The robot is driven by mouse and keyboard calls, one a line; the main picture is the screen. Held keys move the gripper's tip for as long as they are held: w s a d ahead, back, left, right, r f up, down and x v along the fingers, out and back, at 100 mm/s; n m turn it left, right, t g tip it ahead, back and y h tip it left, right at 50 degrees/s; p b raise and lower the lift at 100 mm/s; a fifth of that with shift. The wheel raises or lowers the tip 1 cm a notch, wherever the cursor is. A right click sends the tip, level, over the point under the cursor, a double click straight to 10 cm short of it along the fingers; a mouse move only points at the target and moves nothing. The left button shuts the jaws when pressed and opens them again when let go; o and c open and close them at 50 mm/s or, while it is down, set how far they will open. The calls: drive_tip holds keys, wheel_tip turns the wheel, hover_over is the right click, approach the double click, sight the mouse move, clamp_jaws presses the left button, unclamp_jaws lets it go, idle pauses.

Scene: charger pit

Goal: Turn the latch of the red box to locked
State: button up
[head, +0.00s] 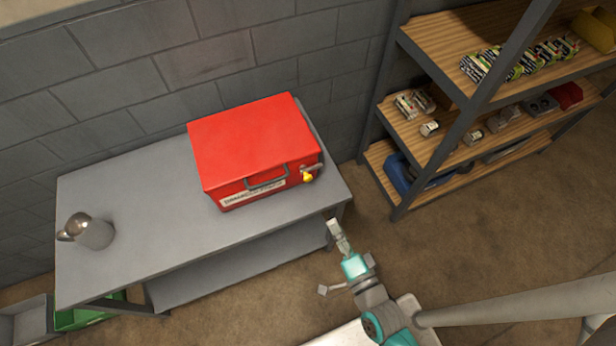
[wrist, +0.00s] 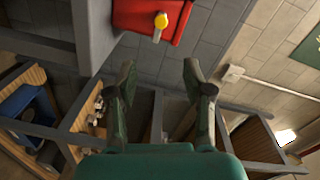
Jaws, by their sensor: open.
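The red box (head: 250,140) sits closed on the grey table (head: 130,220), toward its right end. A handle (head: 266,178) and a pale label are on its front. The latch (head: 308,174), with a yellow knob, is at the front right corner; whether it is locked I cannot tell. My gripper (head: 335,233) is in front of the table's right corner, below and right of the latch, apart from the box. In the wrist view my gripper (wrist: 160,85) is open and empty, and the latch's yellow knob (wrist: 161,21) shows above it on the red box (wrist: 150,10).
A metal jug (head: 93,232) stands at the table's left end. A shelf unit (head: 455,110) with batteries and several small items stands at the right. A green crate (head: 90,312) is on the floor at lower left. Bare floor lies between table and shelf.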

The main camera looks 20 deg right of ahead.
sight(309, 180)
drive_tip(key=w+m, duration=0.1)
drive_tip(key=w, duration=0.4)
drive_tip(key=w+m, duration=0.1)
drive_tip(key=w, duration=0.5)
drive_tip(key=w+f+m, duration=0.1)
drive_tip(key=w, duration=0.5)
drive_tip(key=shift+a+m+t, duration=0.3)
drive_tip(key=shift+a, duration=0.05)
clamp_jaws()
